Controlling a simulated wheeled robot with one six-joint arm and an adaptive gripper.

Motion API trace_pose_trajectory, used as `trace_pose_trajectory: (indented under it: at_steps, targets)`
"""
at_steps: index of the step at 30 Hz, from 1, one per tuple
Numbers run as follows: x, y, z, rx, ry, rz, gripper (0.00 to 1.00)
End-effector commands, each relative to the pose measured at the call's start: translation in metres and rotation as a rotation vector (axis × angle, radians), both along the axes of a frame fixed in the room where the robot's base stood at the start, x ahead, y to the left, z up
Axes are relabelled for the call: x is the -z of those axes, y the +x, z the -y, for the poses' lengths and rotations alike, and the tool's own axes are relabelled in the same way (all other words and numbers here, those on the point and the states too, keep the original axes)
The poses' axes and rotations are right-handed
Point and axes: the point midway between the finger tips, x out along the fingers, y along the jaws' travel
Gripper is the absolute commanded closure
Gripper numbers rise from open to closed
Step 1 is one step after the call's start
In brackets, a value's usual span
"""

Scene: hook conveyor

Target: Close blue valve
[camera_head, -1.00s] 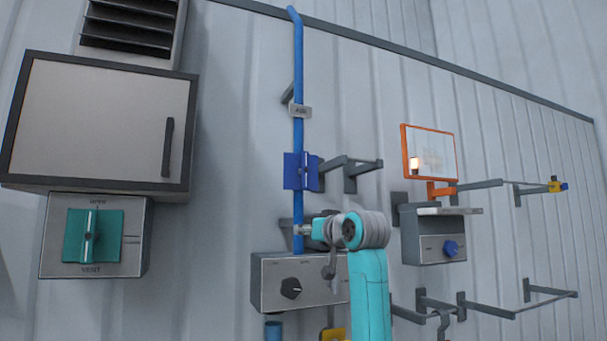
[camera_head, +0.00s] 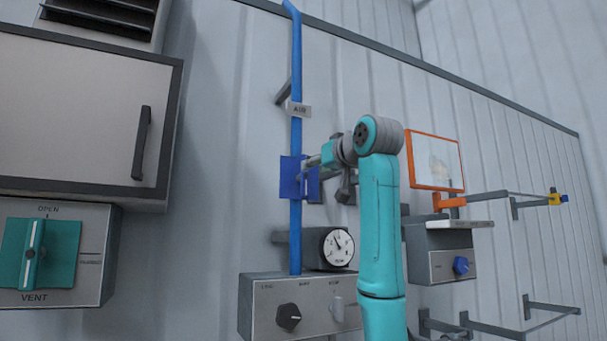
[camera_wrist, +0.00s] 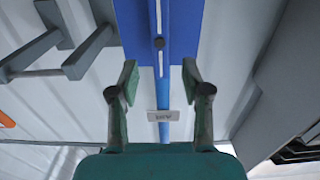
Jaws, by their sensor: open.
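The blue valve (camera_head: 291,178) sits on an upright blue pipe (camera_head: 296,120) against the wall. In the wrist view the blue valve (camera_wrist: 182,25) fills the top middle; its handle bears a white line running along the pipe (camera_wrist: 176,77). My gripper (camera_wrist: 160,80) is open, with one green finger on each side of the pipe's line and nothing between them held. The fingertips lie just beside the valve's edge; I cannot tell whether they touch it. In the head view my gripper (camera_head: 312,172) is at the valve's right side, its fingers small and partly hidden.
An AIR label (camera_head: 297,109) is on the pipe above the valve. A round gauge (camera_head: 337,247) and a box with a black knob (camera_head: 289,317) are below. A teal vent valve (camera_head: 38,254) is at left. Grey brackets (camera_wrist: 70,40) stick out near the valve.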

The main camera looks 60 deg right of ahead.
Motion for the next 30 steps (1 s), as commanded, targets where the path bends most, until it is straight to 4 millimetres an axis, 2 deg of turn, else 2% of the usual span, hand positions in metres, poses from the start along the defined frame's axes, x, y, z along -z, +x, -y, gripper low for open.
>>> trace_pose_trajectory:
  at_steps: [6,12,25,26,30]
  targets:
    - [0.0,0.034,0.02,-0.001,0.002,-0.001,0.52]
    - [0.0,0.054,0.032,-0.001,-0.001,0.001,0.52]
    - [0.0,0.062,0.038,0.0,-0.002,0.001,0.52]
    - [0.0,0.062,0.038,0.0,-0.002,0.001,0.57]
    - [0.0,0.062,0.038,0.0,-0.001,0.0,0.92]
